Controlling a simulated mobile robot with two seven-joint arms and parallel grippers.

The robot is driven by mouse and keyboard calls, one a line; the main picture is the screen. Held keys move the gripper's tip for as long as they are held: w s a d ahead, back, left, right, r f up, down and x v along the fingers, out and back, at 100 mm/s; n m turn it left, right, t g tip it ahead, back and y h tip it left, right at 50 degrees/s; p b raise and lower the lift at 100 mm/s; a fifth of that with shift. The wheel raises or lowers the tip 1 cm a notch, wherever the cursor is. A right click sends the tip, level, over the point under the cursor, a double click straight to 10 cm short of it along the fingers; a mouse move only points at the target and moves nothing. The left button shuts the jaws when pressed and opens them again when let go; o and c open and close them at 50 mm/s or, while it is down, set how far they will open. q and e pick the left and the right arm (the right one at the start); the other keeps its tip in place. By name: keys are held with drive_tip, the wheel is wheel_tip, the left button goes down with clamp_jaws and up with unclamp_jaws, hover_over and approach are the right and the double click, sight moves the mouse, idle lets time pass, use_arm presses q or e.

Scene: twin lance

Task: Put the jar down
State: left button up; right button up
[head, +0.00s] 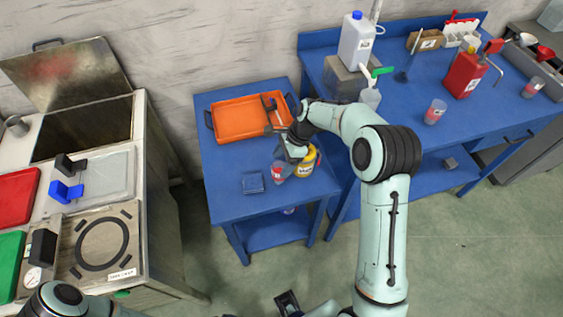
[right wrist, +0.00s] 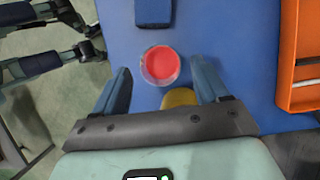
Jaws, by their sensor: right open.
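The jar (head: 279,171) is a small clear vessel with red contents, standing upright on the small blue table. In the right wrist view the jar (right wrist: 160,65) shows from above as a round red disc between and just beyond my fingertips. My right gripper (head: 291,153) is over the table right by the jar. Its two fingers (right wrist: 160,75) are spread, with a gap to the jar on both sides. My left gripper (head: 288,303) shows only in part at the bottom edge, and its jaws are unclear.
A yellow container (head: 305,161) stands close beside the jar; its top (right wrist: 180,97) shows between my fingers. An orange tray (head: 237,134) lies behind. A small dark blue block (head: 253,183) lies to the left. The front right of the table is bare.

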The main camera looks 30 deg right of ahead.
drive_tip(key=p+v, duration=0.1)
drive_tip(key=v, duration=1)
